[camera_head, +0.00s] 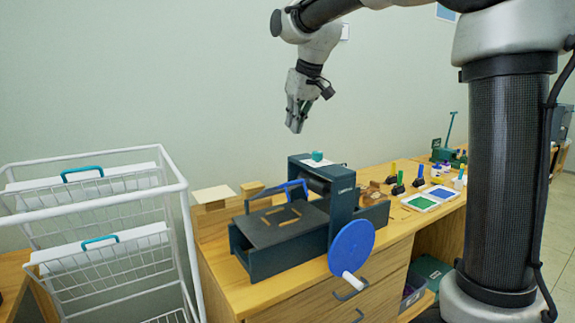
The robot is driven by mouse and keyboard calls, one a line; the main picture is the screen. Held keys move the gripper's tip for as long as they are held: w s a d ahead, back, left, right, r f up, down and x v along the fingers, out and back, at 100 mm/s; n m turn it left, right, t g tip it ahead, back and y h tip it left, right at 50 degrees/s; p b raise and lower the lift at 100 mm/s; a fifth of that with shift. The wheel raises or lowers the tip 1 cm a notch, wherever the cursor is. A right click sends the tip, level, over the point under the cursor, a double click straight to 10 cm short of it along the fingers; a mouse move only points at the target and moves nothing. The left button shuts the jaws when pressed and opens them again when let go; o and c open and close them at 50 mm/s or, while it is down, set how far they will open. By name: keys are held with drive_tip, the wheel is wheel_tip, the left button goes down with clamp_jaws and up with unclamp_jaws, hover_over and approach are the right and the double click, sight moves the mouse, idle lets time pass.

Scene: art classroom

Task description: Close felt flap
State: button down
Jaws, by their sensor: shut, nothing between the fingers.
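A dark press (345,205) with a blue hand wheel (352,248) and white crank knob stands on the wooden bench. Left of its roller housing is a flat dark panel (270,232) with tan slots, lying on the press bed. A blue bar-like handle (277,190) rises behind this panel, near the housing. I cannot tell for certain which part is the felt flap, and no separate raised felt sheet is clear. My gripper (295,127) is shut and empty, pointing down in the air above and behind the press, well apart from it.
A white wire rack (183,188) with baskets stands at the left, close to the bench. Ink pads (440,192), stamps and small bottles sit right of the press. A teal-topped small object (317,156) sits on the housing. The air around my gripper is free.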

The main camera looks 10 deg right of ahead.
hover_over(281, 189)
drive_tip(key=d, duration=0.3)
wheel_tip(281, 189, down, 9)
drive_tip(key=f, duration=0.4)
drive_tip(key=shift+s+f, duration=0.25)
drive_tip(key=shift+s, duration=0.15)
